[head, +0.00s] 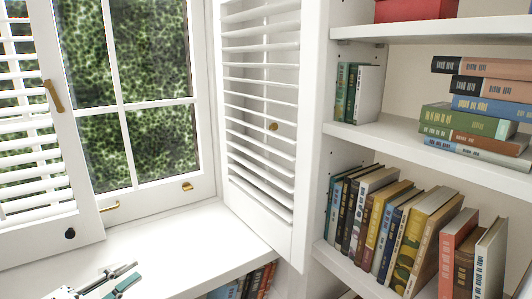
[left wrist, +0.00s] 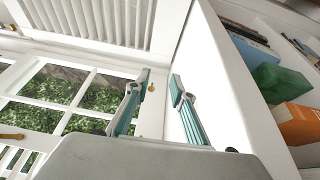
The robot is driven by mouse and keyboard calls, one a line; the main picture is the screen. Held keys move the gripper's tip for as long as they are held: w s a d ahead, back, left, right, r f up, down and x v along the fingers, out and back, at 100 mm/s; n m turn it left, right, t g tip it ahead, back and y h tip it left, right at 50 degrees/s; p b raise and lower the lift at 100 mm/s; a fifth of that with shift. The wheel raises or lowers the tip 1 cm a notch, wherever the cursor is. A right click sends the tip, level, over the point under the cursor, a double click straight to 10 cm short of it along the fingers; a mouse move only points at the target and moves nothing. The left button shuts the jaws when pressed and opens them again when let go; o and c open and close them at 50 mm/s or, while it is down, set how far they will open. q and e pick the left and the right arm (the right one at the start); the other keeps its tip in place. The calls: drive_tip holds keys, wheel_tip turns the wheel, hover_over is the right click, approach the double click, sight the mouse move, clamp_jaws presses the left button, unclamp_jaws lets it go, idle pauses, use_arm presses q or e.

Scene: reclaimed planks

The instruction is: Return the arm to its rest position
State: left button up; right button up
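My left gripper (head: 122,277) shows at the lower left of the head view, over the white window sill (head: 185,240). Its two teal-and-grey fingers are apart with nothing between them. The left wrist view also shows the open gripper (left wrist: 160,85), with the white window frame and shutter panel beyond the fingertips. Most of the left arm is out of the frame. My right gripper is not seen in either view.
The left louvred shutter (head: 35,170) and right louvred shutter (head: 262,120) flank the window (head: 125,100). A white bookcase (head: 395,128) with rows and stacks of books stands at right. More books (head: 245,283) sit below the sill. The visible sill is clear.

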use_arm(q)
drive_tip(key=s+n, duration=0.1)
drive_tip(key=n, duration=0.1)
drive_tip(key=d+r+n+t+p, duration=0.1)
drive_tip(key=n, duration=0.1)
drive_tip(key=shift+s+d+r+y+p, duration=0.2)
drive_tip(key=shift+s+y+p, duration=0.1)
drive_tip(key=shift+s, duration=0.1)
drive_tip(key=s+d+f+m+g+y+p, duration=0.1)
drive_tip(key=s+d+f+m+y+p, duration=0.1)
drive_tip(key=s, duration=0.8)
drive_tip(key=s+d+f+m+g+y+p, duration=0.2)
drive_tip(key=s+d+f+m+p, duration=0.3)
drive_tip(key=s+f+m+p, duration=0.2)
drive_tip(key=s+d+f+m+g+y+p, duration=0.2)
drive_tip(key=s+f+m+p, duration=0.3)
drive_tip(key=s, duration=0.9)
wheel_tip(320, 180, down, 3)
drive_tip(key=d+m+y, duration=0.1)
drive_tip(key=m, duration=0.4)
drive_tip(key=shift+s+d+f+m, duration=0.15)
drive_tip(key=shift+d+m, duration=0.15)
drive_tip(key=shift+m, duration=0.1)
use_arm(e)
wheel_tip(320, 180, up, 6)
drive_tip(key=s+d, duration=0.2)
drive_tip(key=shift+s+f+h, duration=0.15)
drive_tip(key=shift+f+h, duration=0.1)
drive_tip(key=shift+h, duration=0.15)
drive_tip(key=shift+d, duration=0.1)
